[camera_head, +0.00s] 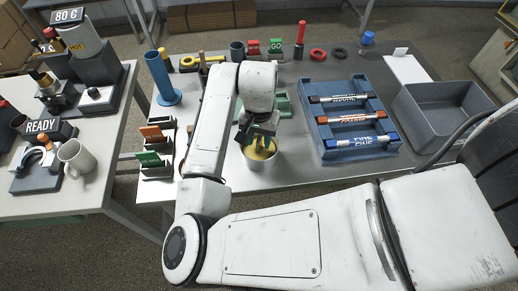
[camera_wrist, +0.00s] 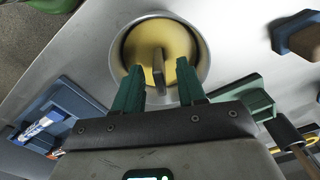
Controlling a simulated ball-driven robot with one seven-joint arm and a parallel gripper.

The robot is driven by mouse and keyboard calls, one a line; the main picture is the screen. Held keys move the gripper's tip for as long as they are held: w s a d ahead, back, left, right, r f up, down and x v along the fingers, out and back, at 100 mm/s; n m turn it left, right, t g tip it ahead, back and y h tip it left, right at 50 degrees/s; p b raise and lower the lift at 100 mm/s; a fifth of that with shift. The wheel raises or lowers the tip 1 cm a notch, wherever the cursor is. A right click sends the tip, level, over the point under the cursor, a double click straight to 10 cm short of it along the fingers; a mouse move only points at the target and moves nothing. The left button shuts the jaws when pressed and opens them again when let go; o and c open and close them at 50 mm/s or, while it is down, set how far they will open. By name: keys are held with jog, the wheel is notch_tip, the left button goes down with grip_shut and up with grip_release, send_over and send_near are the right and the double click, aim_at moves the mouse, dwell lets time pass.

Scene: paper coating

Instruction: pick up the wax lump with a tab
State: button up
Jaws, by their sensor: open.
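The yellow wax lump (camera_wrist: 172,42) sits inside a round metal pot (camera_wrist: 204,58) in the wrist view. Its upright grey-brown tab (camera_wrist: 158,68) rises from the middle. In the head view the wax (camera_head: 260,154) shows as a yellow patch in the pot (camera_head: 262,174), partly hidden by my gripper. My gripper (camera_wrist: 159,68) is open, with its green fingers on either side of the tab and a gap on each side. In the head view my gripper (camera_head: 259,141) is pointed down over the pot.
A blue rack (camera_head: 360,151) with labelled tubes stands right of the pot, and a grey bin (camera_head: 441,120) beyond it. Card holders (camera_head: 155,165) and a blue cylinder stand (camera_head: 164,84) are on the left. A green block (camera_wrist: 252,103) lies close to the pot.

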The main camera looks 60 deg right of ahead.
jog(key=shift+f, duration=0.4)
grip_shut()
dwell(1.2)
